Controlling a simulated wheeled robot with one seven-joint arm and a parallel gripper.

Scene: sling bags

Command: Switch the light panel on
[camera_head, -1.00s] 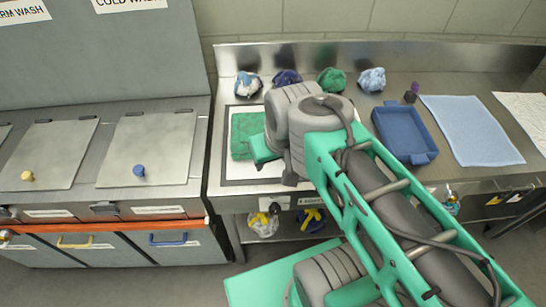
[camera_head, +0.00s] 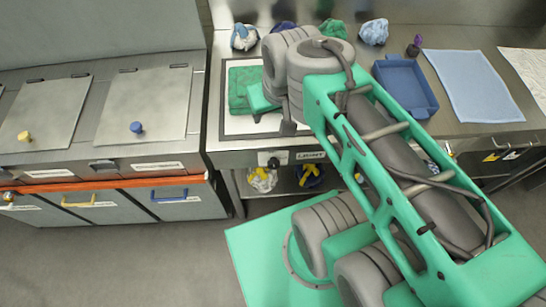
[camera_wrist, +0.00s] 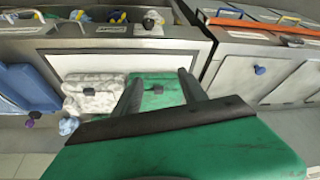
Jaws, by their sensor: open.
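The light panel (camera_head: 252,124) is a flat white surface with a dark border on the steel counter. A green folded bag (camera_head: 243,78) lies on it, and my arm hides its right part. On the counter's front is a dark knob (camera_head: 273,162) beside a label reading "LIGHT" (camera_head: 311,156). The knob also shows near the top of the wrist view (camera_wrist: 148,23). My gripper (camera_wrist: 158,90) is open and empty. Its fingers point toward the green bag and a white folded bag (camera_wrist: 92,94), apart from the knob. I cannot tell whether the panel is lit.
A blue tray (camera_head: 405,102) and a light blue cloth (camera_head: 474,88) lie to the right. Crumpled cloths, one of them green (camera_head: 331,33), line the back. Grey lidded bins (camera_head: 148,103) stand left. Bundles (camera_head: 262,180) sit on the shelf below the knob.

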